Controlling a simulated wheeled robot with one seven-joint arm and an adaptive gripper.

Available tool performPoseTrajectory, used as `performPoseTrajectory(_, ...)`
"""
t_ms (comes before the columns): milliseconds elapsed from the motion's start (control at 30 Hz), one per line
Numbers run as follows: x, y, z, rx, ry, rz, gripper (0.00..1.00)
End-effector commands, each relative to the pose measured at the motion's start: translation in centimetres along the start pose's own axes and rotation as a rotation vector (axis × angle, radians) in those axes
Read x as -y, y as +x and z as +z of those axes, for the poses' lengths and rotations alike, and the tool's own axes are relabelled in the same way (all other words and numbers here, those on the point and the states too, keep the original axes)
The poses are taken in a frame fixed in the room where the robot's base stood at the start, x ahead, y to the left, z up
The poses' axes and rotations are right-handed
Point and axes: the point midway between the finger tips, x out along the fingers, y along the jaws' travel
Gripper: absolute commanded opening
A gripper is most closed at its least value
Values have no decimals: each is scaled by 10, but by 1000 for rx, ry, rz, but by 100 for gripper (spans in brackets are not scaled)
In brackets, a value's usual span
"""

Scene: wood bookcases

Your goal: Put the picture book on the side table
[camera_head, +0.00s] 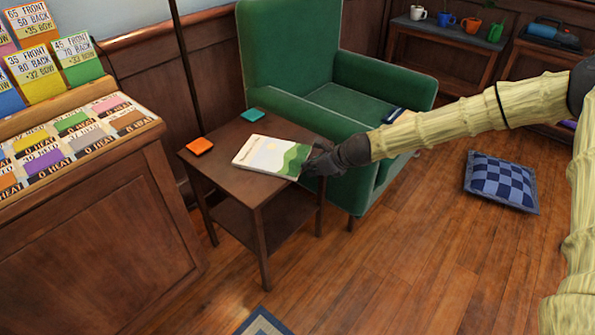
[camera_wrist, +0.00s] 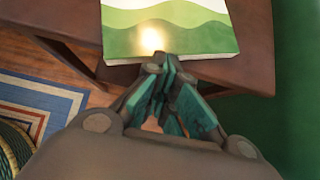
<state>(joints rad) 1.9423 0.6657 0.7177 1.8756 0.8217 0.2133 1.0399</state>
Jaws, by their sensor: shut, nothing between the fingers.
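I cannot tell whether the fingertips touch the book's edge.
An orange coaster (camera_head: 199,146) and a teal coaster (camera_head: 253,115) lie on the table. A green armchair (camera_head: 290,60) stands right behind it. A card display cabinet (camera_head: 90,250) is at left. A checkered cushion (camera_head: 502,182) lies on the open floor at right.

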Motion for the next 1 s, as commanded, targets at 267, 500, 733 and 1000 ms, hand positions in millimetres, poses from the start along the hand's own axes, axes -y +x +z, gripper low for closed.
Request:
performPoseTrajectory(267,11,-4,-6,-2,15,-16,0)
performPoseTrajectory(500,10,-4,-5,-1,14,-14,0)
performPoseTrajectory(733,10,-13,-13,-1,11,-10,0)
performPoseTrajectory(1000,10,-47,-21,1,5,-5,0)
